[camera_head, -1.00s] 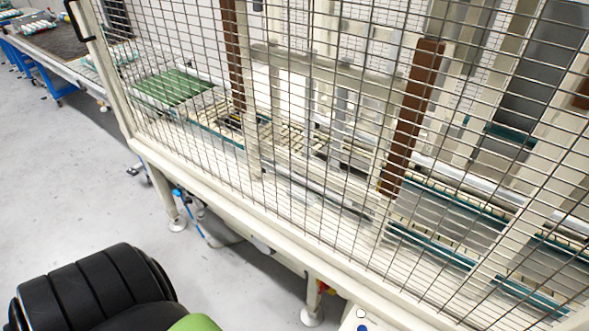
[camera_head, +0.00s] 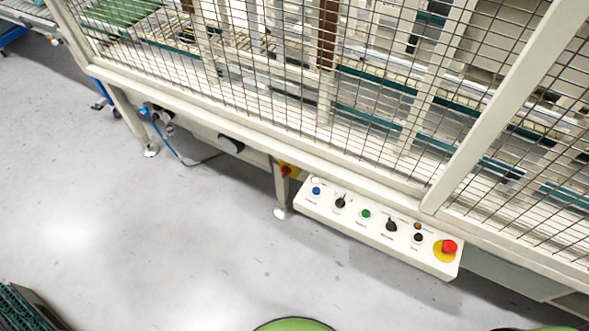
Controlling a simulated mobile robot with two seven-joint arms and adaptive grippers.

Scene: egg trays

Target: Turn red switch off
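A red mushroom button (camera_head: 449,246) on a yellow base is at the right end of the white control panel (camera_head: 330,215). I cannot tell from the picture alone which of the two is the red switch. Neither of my grippers shows. Only green rounded parts of my own body show at the bottom edge.
The panel also carries a blue button (camera_head: 316,191), a green button (camera_head: 366,213) and black knobs. A wire mesh fence (camera_head: 250,85) stands above it. The legs rest on the grey floor (camera_head: 150,240), which is open in front of the machine.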

